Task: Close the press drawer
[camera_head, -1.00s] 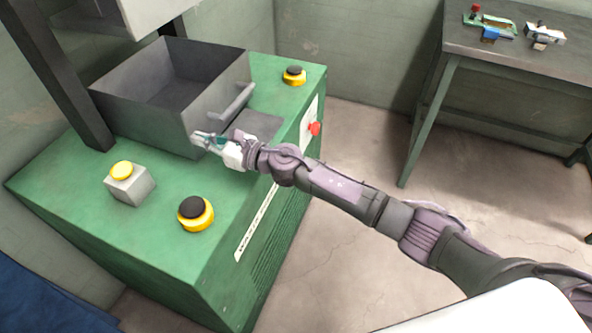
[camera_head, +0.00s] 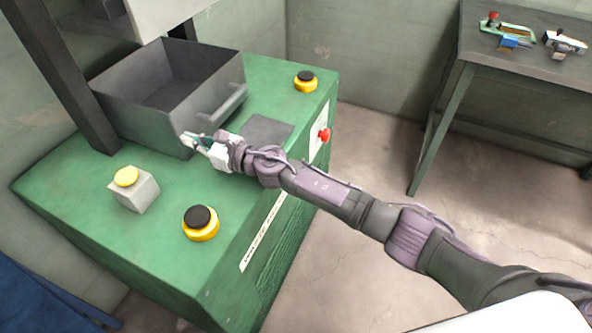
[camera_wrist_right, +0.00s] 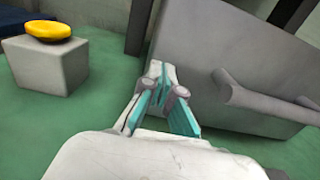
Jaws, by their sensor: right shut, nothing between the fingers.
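The press drawer (camera_head: 150,118) is an open-topped grey box on the green press, partly pulled out, with a bar handle (camera_head: 222,104) on its front. It appears empty inside. My right gripper (camera_head: 187,139) is shut and empty at the near lower corner of the drawer's front, seemingly touching it. In the right wrist view the shut fingers (camera_wrist_right: 166,80) point at the edge of the grey drawer front (camera_wrist_right: 235,55), with the handle to their right. The exact contact is hard to see. My left gripper is not in view.
The press top (camera_head: 85,195) carries a grey block with a yellow button (camera_head: 126,177) and black-and-yellow buttons (camera_head: 200,222) (camera_head: 306,81). A dark post (camera_head: 62,75) stands beside the drawer. A table (camera_head: 525,62) with tools stands at the right. Floor between is clear.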

